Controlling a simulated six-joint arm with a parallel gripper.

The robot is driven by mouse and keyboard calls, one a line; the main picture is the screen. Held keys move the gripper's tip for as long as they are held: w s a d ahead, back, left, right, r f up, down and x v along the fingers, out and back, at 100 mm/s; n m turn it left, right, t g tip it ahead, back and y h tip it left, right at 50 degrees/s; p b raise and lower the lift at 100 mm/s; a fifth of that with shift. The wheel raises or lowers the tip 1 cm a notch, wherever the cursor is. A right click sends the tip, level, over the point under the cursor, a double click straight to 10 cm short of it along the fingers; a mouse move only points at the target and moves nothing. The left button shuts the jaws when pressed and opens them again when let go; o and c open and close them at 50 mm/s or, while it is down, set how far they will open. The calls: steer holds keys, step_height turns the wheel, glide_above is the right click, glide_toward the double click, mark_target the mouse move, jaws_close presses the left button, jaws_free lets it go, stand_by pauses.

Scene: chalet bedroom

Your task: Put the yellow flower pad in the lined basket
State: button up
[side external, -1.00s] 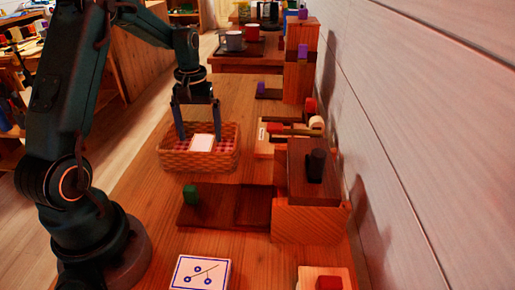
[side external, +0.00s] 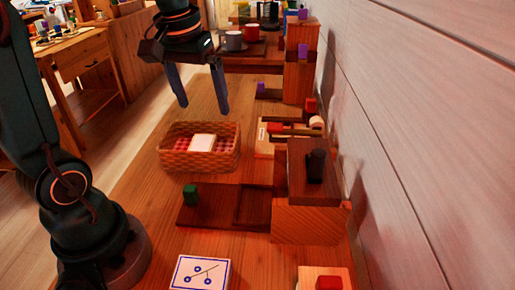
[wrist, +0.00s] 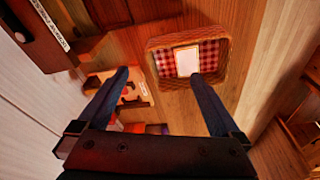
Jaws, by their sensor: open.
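The lined basket (side external: 172,160) is a woven basket with a red checked lining, standing on the wooden table. A pale, whitish rectangular pad (side external: 202,142) lies inside it on the lining. No yellow or flower shows on its visible face, so I cannot tell if it is the yellow flower pad. My gripper (side external: 205,110) is open and empty above and beyond the basket, apart from it. In the wrist view, the basket (wrist: 221,74) and pad (wrist: 187,61) show ahead of my open fingers (wrist: 158,78).
A white card with blue circles (side external: 200,272) lies at the front. Cups (side external: 234,40) stand at the back.

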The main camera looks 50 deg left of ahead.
steer(key=s+d+f+m+t, duration=0.2)
steer(key=s+d+m, duration=0.3)
steer(key=s+d, duration=0.4)
steer(key=shift+s+d+f+m+t+h, duration=0.2)
steer(key=shift+s+f+m+t+h, duration=0.15)
steer(key=shift+t, duration=0.45)
